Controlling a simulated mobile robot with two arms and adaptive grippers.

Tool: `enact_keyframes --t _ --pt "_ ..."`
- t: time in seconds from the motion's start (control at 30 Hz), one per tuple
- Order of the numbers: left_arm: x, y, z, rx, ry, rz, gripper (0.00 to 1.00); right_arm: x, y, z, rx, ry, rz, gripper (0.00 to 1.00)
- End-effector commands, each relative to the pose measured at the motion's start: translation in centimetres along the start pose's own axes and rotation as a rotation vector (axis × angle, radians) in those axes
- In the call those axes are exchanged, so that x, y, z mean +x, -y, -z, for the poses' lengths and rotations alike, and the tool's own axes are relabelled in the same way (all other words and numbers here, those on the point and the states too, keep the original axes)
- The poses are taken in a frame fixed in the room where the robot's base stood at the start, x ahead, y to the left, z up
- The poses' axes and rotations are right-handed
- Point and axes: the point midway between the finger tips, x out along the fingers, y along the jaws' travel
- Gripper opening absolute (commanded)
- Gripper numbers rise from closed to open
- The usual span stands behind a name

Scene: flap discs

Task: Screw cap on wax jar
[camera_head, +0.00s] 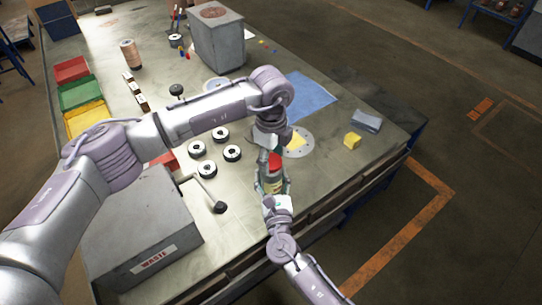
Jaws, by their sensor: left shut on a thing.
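The wax jar (272,184) is upright near the table's front edge, small and partly covered by both grippers. A red cap (275,161) shows right at its top; whether it is seated on the rim cannot be made out. My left gripper (271,160) reaches down from above and is shut on the red cap. My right gripper (274,188) comes from the front, with its fingers on both sides of the jar's body; whether they press on it is not clear.
A grey WASTE box (140,240) stands front left, near several dark-and-white rings (221,134). A round plate (299,143), yellow block (352,141), grey block (367,121) and blue mat (312,95) lie right of the jar. Red, green and yellow bins (80,95) are at left.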

Motion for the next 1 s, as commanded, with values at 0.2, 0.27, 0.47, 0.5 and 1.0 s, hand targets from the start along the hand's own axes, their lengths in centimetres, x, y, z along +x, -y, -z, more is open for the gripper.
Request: enact_keyframes --t 0.2,0.27,0.47,0.5,1.0 --pt "-0.04 0.03 -0.07 0.147 0.002 0.001 0.15 0.02 -0.03 -0.10 0.000 0.002 0.000 0.00" --pt "-0.05 0.04 -0.09 0.272 0.002 0.001 0.15 0.02 -0.03 -0.10 0.000 0.002 0.000 0.00" --pt "-0.03 0.07 -0.14 0.772 0.004 0.001 0.15 0.02 -0.03 -0.09 0.000 0.002 0.000 0.00" --pt "-0.03 0.06 -0.14 0.873 0.003 0.001 0.15 0.01 -0.04 -0.09 0.000 0.002 0.000 0.00" --pt "0.08 0.09 -0.17 2.124 0.004 -0.002 0.15 0.01 -0.03 -0.09 0.000 0.002 0.000 0.00"
